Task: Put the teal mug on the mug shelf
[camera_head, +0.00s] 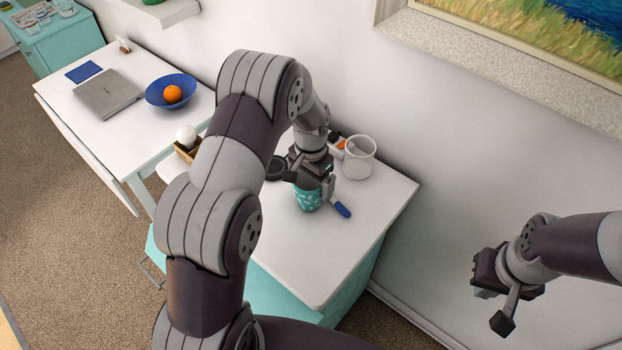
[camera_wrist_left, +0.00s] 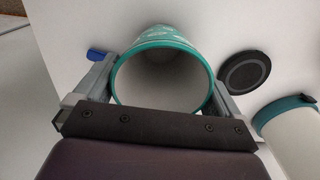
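The teal mug (camera_head: 307,199), with a pale pattern, is at the white counter top, below my left gripper (camera_head: 312,184). In the left wrist view, the mug (camera_wrist_left: 165,42) has its open rim toward the camera. The fingers of my left gripper (camera_wrist_left: 164,85) press against it from both sides. I cannot tell whether its base touches the counter. My right gripper (camera_head: 492,300) hangs empty at the right, in front of the wall; its finger gap is unclear. A wall shelf (camera_head: 165,12) shows at the top left, mostly cut off, with a green item on it.
A white table (camera_head: 125,135) at the left holds a laptop (camera_head: 108,94) and a blue bowl (camera_head: 170,90) with an orange. The counter's front is clear.

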